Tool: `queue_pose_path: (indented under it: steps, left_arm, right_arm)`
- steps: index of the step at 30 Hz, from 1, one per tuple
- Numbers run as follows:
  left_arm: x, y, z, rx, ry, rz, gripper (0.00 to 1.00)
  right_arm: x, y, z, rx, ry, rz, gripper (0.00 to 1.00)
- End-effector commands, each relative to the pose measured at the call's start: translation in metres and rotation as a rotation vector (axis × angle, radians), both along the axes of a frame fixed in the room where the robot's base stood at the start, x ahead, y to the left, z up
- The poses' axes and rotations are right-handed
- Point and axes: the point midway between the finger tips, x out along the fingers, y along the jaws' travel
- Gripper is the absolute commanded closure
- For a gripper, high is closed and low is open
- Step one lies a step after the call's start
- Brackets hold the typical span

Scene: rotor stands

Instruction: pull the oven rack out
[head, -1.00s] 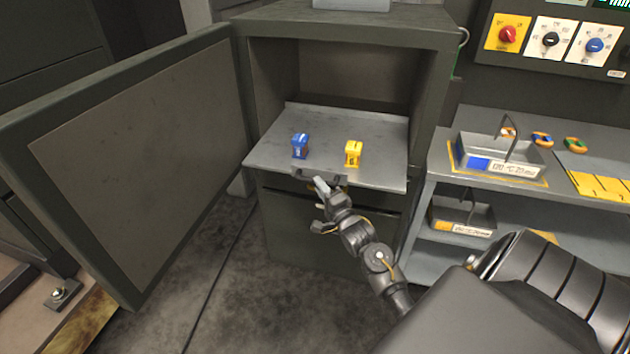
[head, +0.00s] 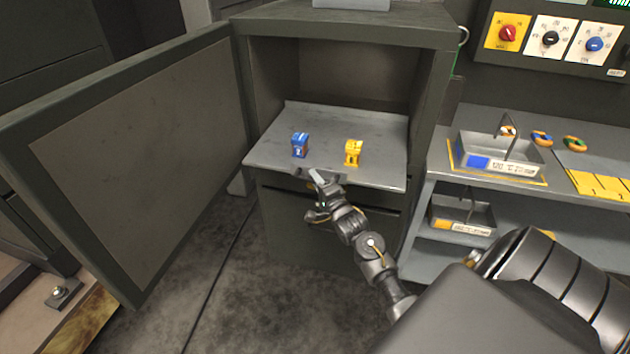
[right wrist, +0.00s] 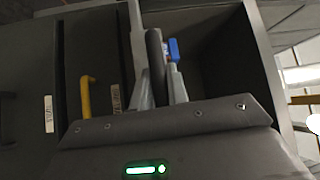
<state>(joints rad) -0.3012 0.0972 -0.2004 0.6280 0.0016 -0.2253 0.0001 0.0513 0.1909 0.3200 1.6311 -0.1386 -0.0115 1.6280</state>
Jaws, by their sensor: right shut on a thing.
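The oven rack (head: 385,145) is a flat grey shelf in the dark oven (head: 345,33), and its front part sticks out past the opening. It bears a blue block-like part (head: 300,145) and a yellow one (head: 353,152). My right gripper (head: 316,177) is at the dark handle on the rack's front edge. In the right wrist view, its two fingers are shut on the dark handle bar (right wrist: 154,50), one on each side. The blue part (right wrist: 173,49) shows behind the fingers. My arm hides part of the handle in the head view. My left gripper is not in view.
The oven door (head: 135,160) stands wide open at the left. A grey bench (head: 590,130) at the right holds a labelled tray (head: 470,150) and several coloured rings; another tray (head: 450,215) sits on its lower shelf. The floor in front of the oven is clear.

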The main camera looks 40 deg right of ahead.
Motion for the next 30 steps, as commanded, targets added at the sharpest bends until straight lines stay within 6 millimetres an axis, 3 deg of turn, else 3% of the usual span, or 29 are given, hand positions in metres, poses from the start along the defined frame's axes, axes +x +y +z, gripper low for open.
queue_pose_path:
  steps: [5,12,18,30]
  left_arm:
    - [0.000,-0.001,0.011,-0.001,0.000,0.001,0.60]
    - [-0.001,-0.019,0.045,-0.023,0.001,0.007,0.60]
    - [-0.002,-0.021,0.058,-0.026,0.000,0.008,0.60]
    - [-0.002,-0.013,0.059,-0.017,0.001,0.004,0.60]
  right_arm:
    - [-0.008,0.013,0.002,0.005,0.003,0.003,1.00]
    - [-0.047,0.069,0.003,0.010,0.007,0.004,1.00]
    - [-0.072,0.106,0.001,0.005,0.004,0.005,1.00]
    - [-0.080,0.116,0.000,0.001,0.000,0.002,1.00]
